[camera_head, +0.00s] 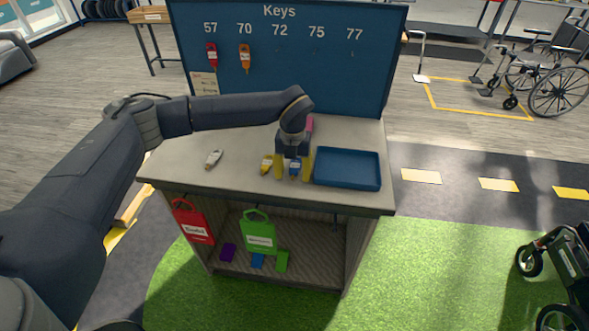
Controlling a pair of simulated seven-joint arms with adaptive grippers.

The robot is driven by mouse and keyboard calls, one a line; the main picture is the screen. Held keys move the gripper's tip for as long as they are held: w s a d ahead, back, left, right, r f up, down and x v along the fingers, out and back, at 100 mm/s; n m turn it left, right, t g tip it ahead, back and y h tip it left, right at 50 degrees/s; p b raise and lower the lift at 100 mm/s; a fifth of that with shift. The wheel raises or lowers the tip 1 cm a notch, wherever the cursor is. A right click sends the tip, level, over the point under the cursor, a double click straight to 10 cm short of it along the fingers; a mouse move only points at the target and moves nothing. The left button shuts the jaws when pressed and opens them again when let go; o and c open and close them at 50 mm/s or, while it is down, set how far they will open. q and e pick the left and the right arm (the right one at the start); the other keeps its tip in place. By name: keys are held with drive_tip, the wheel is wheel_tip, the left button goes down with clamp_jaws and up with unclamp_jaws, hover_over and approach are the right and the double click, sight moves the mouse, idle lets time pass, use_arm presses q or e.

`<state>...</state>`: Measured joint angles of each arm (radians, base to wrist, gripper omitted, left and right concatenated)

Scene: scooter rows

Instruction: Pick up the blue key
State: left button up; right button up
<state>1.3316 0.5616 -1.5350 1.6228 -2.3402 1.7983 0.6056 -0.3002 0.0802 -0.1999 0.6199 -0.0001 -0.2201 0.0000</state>
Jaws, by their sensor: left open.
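The blue key (295,168) lies on the grey counter (235,150), left of a blue tray. My left gripper (293,177) points down over it with yellow fingers apart, one on each side of the key. The gripper is open, and I cannot tell whether a finger touches the key. The gripper body hides the counter behind it. My right gripper is not in view.
A yellow key (266,164) lies close to the left finger and a white key (213,159) farther left. The empty blue tray (347,185) is at right. A pink item (309,124) is behind the gripper. The key board (330,70) stands behind, with red (212,55) and orange (245,59) keys hanging.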

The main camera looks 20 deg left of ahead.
sight(293, 173)
use_arm(q)
drive_tip(key=c, duration=1)
drive_tip(key=shift+o, duration=0.2)
wheel_tip(293, 173, up, 20)
